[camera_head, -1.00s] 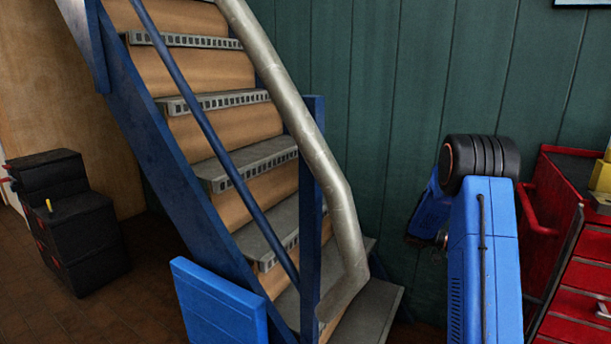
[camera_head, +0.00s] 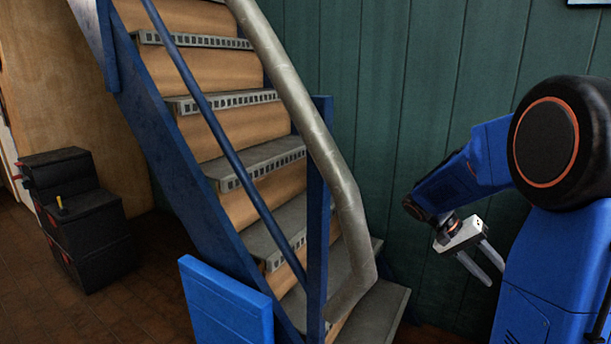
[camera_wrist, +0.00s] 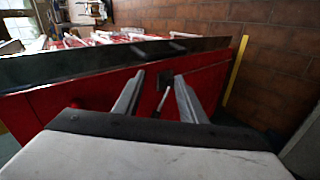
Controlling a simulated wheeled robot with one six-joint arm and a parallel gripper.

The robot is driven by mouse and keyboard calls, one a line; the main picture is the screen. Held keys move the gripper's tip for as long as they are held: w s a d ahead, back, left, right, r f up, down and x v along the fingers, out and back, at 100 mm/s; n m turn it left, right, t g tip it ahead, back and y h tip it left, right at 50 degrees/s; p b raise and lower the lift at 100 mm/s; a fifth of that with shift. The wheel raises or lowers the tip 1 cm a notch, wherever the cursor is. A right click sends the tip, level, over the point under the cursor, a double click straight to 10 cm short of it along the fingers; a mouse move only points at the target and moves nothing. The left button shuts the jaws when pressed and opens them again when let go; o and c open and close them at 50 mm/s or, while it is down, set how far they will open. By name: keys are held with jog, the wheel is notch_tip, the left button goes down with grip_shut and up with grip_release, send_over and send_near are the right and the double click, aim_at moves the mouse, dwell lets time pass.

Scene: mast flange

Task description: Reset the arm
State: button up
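My blue arm stands at the right of the head view, bent at a large black joint with an orange ring. My gripper (camera_head: 482,266) hangs from the wrist with its two grey fingers apart, pointing down and to the right. Nothing shows between the fingers. In the wrist view my gripper (camera_wrist: 160,90) also has its fingers apart and empty. Beyond the fingertips is the side of a red cabinet (camera_wrist: 90,95) with a dark top edge; I cannot tell how far off it is.
A staircase (camera_head: 255,160) with blue rails and a thick grey handrail (camera_head: 300,100) fills the middle. Black toolboxes (camera_head: 85,220) stand at the left. A green panelled wall (camera_head: 430,90) is behind my arm. In the wrist view a yellow strip (camera_wrist: 236,68) stands near a brick wall (camera_wrist: 275,60).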

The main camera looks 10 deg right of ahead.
jog(key=s+a+n+t+y, duration=0.4)
jog(key=s+a, duration=0.3)
jog(key=a, duration=0.6)
jog(key=s+a+n+t+y, duration=0.4)
jog(key=s+a+t, duration=0.3)
jog(key=a, duration=0.7)
jog(key=shift+s+r+n, duration=0.35)
jog(key=shift+s+n, duration=0.25)
jog(key=shift+s, duration=0.1)
